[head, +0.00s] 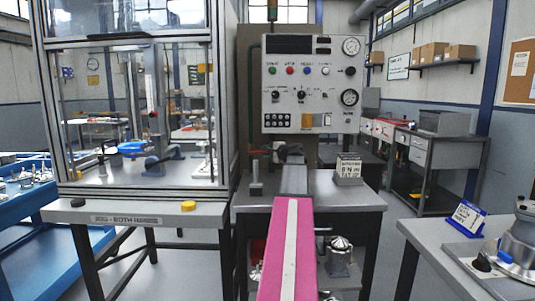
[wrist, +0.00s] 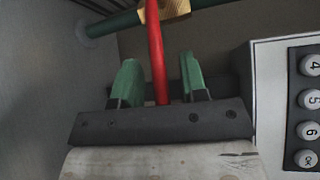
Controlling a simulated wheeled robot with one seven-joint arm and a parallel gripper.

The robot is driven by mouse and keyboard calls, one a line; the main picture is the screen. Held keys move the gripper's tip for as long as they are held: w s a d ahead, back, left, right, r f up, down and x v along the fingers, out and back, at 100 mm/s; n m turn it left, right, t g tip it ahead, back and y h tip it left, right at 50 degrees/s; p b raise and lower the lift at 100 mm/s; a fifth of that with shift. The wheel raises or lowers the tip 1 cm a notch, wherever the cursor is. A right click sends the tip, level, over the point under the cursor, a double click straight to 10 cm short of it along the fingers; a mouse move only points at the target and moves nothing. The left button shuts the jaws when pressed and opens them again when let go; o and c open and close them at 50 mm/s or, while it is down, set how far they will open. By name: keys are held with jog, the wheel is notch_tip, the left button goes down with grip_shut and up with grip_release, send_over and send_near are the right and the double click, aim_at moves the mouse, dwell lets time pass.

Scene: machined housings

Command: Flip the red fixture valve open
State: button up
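The red valve handle (wrist: 156,50) is a long bar in the wrist view. It runs from the brass valve body (wrist: 172,9) at the top down between my gripper's fingers. My gripper (wrist: 160,78) is open, with one green finger on each side of the handle and a visible gap on both sides. In the head view, my gripper (head: 279,150) is small and dark, below the control panel. A small red piece (head: 261,152) shows just left of it and looks like the handle. The valve body cannot be made out there.
A green pipe (wrist: 112,23) passes through the valve. A keypad panel (wrist: 282,105) stands close on the right in the wrist view. The control panel (head: 311,85) is above my gripper in the head view.

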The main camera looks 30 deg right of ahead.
grip_shut()
jog(key=shift+r, duration=0.1)
